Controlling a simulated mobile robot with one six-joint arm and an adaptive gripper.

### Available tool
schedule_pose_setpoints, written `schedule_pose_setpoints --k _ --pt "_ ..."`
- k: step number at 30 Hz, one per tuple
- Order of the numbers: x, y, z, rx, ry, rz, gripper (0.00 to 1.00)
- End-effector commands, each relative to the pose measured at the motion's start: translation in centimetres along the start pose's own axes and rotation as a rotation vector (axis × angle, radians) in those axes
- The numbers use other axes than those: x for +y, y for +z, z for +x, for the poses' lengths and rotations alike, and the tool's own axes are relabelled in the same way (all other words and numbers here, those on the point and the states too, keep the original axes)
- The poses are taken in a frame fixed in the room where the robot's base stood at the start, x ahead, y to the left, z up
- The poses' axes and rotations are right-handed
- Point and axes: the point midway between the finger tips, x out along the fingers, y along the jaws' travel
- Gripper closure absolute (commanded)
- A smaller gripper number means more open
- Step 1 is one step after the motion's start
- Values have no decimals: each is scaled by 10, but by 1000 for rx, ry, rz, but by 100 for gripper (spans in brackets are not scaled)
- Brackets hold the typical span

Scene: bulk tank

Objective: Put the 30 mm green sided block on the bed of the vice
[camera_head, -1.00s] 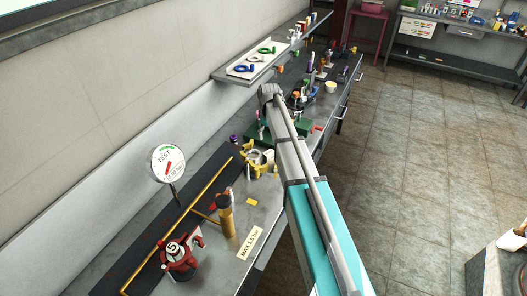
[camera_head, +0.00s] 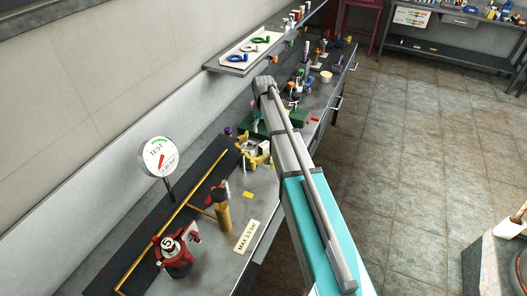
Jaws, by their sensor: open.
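A green vice-like body (camera_head: 299,121) with a red handle (camera_head: 314,118) sits on the bench, partly hidden behind my arm. I cannot make out its bed. The 30 mm green sided block cannot be told apart from the small items on the bench. My arm reaches up the picture over the bench, and its grey far end is beside the green body. My gripper is hidden, so its fingers and whatever lies under them do not show.
A gauge (camera_head: 158,156), a red valve (camera_head: 174,254), a brass cylinder (camera_head: 221,211) and a yellow fitting (camera_head: 254,152) stand on the near bench. A wall shelf (camera_head: 238,64) holds coloured rings. Several small items crowd the far bench.

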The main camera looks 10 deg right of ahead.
Motion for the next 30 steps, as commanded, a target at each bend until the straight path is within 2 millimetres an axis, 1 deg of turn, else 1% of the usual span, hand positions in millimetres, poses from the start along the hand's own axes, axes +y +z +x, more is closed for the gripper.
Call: schedule_pose_setpoints --k 1,21,25,30 --pt "0 0 8 0 0 0 0" --pt "-1 0 59 0 0 -2 0" --pt "-1 -1 65 0 0 -2 0" --pt "-2 -1 67 0 0 -2 0"
